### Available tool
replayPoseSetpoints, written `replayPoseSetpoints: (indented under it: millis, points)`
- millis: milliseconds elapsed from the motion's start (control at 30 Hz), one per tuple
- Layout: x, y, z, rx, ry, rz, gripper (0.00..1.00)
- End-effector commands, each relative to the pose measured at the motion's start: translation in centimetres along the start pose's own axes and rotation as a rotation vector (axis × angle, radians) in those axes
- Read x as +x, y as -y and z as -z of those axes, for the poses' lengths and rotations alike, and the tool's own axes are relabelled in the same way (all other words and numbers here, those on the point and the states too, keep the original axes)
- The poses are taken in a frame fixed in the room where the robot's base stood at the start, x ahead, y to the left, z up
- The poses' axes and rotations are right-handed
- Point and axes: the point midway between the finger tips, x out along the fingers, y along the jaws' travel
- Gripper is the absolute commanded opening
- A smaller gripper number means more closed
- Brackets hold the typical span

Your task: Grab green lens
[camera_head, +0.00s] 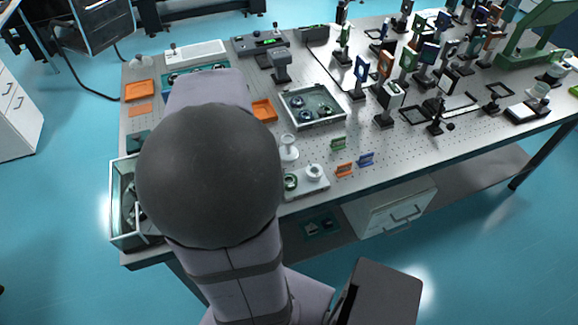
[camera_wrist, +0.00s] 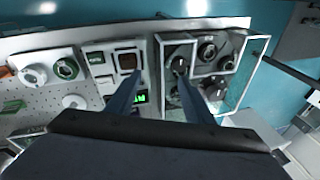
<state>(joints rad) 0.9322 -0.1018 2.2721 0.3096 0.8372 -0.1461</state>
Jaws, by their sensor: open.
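A green ring-shaped part, which looks like the green lens (camera_head: 290,182), sits on a small pale plate (camera_head: 318,187) near the front edge of the table, beside a white ring part (camera_head: 315,171). In the wrist view the green ring (camera_wrist: 67,68) is at the left, next to the white ring (camera_wrist: 34,75). My gripper (camera_wrist: 158,75) is open, with nothing seen between its two fingers. It is over a tray area well to the right of the green ring in the wrist view. In the head view my arm hides the gripper.
A compartmented box (camera_wrist: 243,72) with dark round parts is at the right of the wrist view. Small green (camera_head: 338,143), orange (camera_head: 344,170) and blue (camera_head: 366,159) stands are near the plate. A glass-walled tray (camera_head: 342,118) lies behind. Many upright mounts crowd the table's right half.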

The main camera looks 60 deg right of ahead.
Motion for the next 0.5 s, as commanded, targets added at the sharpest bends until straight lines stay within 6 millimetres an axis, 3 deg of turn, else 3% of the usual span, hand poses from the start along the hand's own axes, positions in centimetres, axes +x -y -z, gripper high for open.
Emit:
replayPoseSetpoints:
  millis: [33,133,300,400,500]
  points:
    - [-1.0,-1.8,2.5,-0.037,-0.023,-0.035,0.48]
    - [-0.7,-7.1,4.8,-0.137,0.012,-0.113,0.48]
    - [0.1,-14.2,5.3,-0.261,0.116,-0.182,0.48]
    - [0.3,-16.7,5.2,-0.306,0.156,-0.201,0.48]
    - [0.4,-17.9,5.1,-0.33,0.179,-0.208,0.48]
